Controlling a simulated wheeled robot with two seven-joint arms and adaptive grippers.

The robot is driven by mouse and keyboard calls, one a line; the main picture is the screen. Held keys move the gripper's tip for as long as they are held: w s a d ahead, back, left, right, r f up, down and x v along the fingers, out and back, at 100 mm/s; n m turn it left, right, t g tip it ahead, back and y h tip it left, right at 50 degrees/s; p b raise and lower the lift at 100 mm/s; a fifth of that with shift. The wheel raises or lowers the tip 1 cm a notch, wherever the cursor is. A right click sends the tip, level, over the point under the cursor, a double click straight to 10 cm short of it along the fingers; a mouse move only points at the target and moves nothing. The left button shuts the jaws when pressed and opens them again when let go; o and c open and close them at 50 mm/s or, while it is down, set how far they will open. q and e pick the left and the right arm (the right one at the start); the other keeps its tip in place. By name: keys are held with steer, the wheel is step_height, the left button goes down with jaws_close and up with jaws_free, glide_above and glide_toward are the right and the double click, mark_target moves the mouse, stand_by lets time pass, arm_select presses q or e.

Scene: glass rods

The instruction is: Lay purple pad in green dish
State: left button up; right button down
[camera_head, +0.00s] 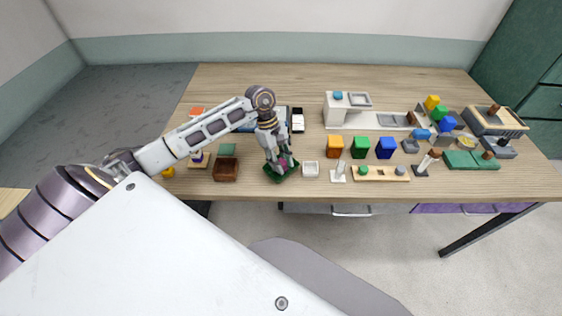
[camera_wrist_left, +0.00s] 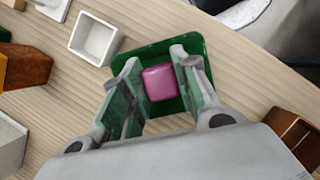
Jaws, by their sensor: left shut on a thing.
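The purple pad (camera_wrist_left: 159,83) shows pinkish-purple between the fingers of my left gripper (camera_wrist_left: 158,75) in the left wrist view. The gripper is shut on the pad. The green dish (camera_wrist_left: 131,60) lies directly below and around the pad in that view. I cannot tell whether the pad touches the dish floor. In the head view my left gripper (camera_head: 281,163) is pointed down over the green dish (camera_head: 271,178), and its fingers hide most of the dish and the pad. My right gripper is in neither view.
A small white dish (camera_head: 311,169) stands just right of the green dish, and a brown box (camera_head: 226,170) stands to its left. Orange, green and blue blocks (camera_head: 360,148) stand further right. The table's front edge is close to the green dish.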

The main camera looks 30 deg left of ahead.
arm_select(q)
steer(key=shift+f, duration=0.15)
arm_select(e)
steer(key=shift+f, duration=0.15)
arm_select(q)
steer(key=o, duration=0.9)
steer(key=shift+r, duration=0.25)
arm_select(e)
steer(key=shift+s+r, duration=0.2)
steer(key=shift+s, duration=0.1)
arm_select(q)
steer(key=b+v, duration=0.1)
steer(key=v, duration=1)
steer(key=shift+a+r+b, duration=0.2)
steer(key=shift+r+b, duration=0.1)
steer(key=shift+r, duration=0.05)
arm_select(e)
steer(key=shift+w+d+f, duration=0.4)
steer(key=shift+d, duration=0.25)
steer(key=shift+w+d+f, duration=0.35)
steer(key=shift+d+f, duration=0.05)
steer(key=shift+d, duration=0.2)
